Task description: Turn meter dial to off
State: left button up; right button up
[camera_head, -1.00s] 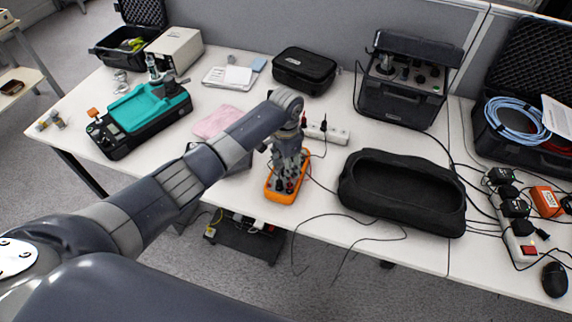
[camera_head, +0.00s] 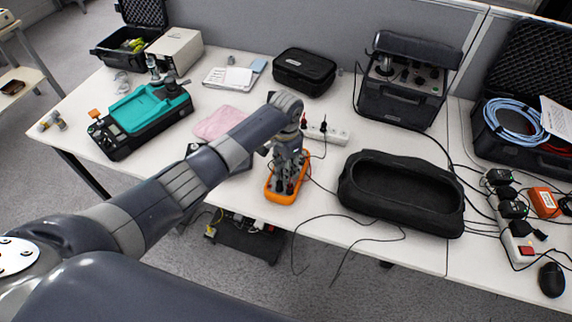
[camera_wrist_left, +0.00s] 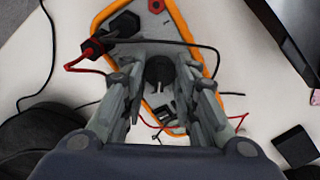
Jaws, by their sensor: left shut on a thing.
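The orange-edged meter (camera_head: 282,196) lies on the table near its front edge. Its grey face with red and black plugs shows in the left wrist view (camera_wrist_left: 178,50). The round black dial (camera_wrist_left: 160,70) sits on that face, between my left gripper's fingers. My left gripper (camera_wrist_left: 162,92) points down over the meter and is shut on the dial. In the head view the left gripper (camera_head: 287,175) covers much of the meter, and the dial is hidden there. My right gripper is not in view.
A black open pouch (camera_head: 402,195) lies right of the meter. A white power strip (camera_head: 327,134) is just behind it. Thin leads run from the meter. A teal device (camera_head: 145,108) and pink cloth (camera_head: 217,123) lie to the left.

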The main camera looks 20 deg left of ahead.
pick_arm(q)
jog(key=n+p, duration=0.2)
jog(key=n, duration=0.1)
jog(key=shift+d+r+p, duration=0.1)
jog(key=shift+r+p, duration=0.1)
jog(key=shift+p, duration=0.2)
jog(key=shift+f+n+p, duration=0.15)
jog(key=shift+n+p, duration=1)
jog(key=shift+n, duration=0.75)
jog(key=o, duration=1.1)
notch_tip(320, 180, up, 12)
jog(key=shift+f, duration=0.1)
